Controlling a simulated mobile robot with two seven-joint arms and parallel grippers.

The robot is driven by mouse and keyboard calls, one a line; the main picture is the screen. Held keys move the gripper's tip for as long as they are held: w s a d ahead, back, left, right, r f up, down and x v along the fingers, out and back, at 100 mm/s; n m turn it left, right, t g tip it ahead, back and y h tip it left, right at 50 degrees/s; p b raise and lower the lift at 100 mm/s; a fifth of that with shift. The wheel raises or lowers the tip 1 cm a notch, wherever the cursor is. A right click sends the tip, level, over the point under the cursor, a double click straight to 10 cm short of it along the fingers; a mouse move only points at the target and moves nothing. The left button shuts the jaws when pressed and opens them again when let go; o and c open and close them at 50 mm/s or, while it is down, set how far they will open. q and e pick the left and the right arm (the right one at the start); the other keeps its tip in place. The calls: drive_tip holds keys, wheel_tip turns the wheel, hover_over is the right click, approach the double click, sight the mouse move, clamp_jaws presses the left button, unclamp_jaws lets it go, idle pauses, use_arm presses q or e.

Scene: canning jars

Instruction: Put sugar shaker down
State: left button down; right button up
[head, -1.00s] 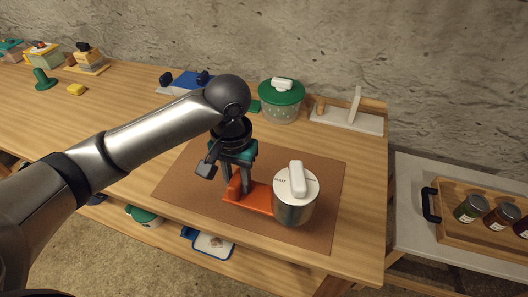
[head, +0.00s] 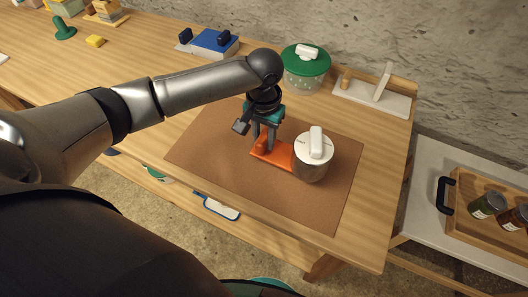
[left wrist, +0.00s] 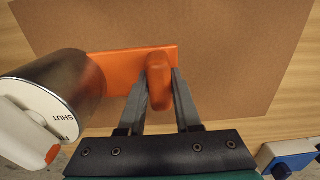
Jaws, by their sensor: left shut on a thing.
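The sugar shaker (head: 311,170) is a silver cylinder with a white lid marked SHUT and an orange handle. It is upright over the right part of the brown mat (head: 215,150). I cannot tell for sure whether its base touches the mat. My left gripper (head: 262,146) points down and is shut on the upright orange grip (left wrist: 159,82) of the handle, between its two grey fingers. In the left wrist view the shaker body (left wrist: 70,78) is left of the fingers. My right gripper is not in view.
A green-lidded pot (head: 304,72) and a white board with an upright piece (head: 372,99) stand behind the mat. A blue box (head: 214,41) is at the back. A wooden tray with jars (head: 487,206) is on the side table. The mat's left part is bare.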

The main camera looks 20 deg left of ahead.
use_arm(q)
wheel_tip(320, 180, down, 2)
drive_tip(key=shift+f, duration=0.15)
wheel_tip(320, 180, down, 4)
drive_tip(key=shift+r+b, duration=0.15)
drive_tip(key=shift+b, duration=0.4)
drive_tip(key=c, duration=0.6)
unclamp_jaws()
wheel_tip(320, 180, up, 12)
drive_tip(key=shift+r+p, duration=0.1)
drive_tip(key=shift+p, duration=1.05)
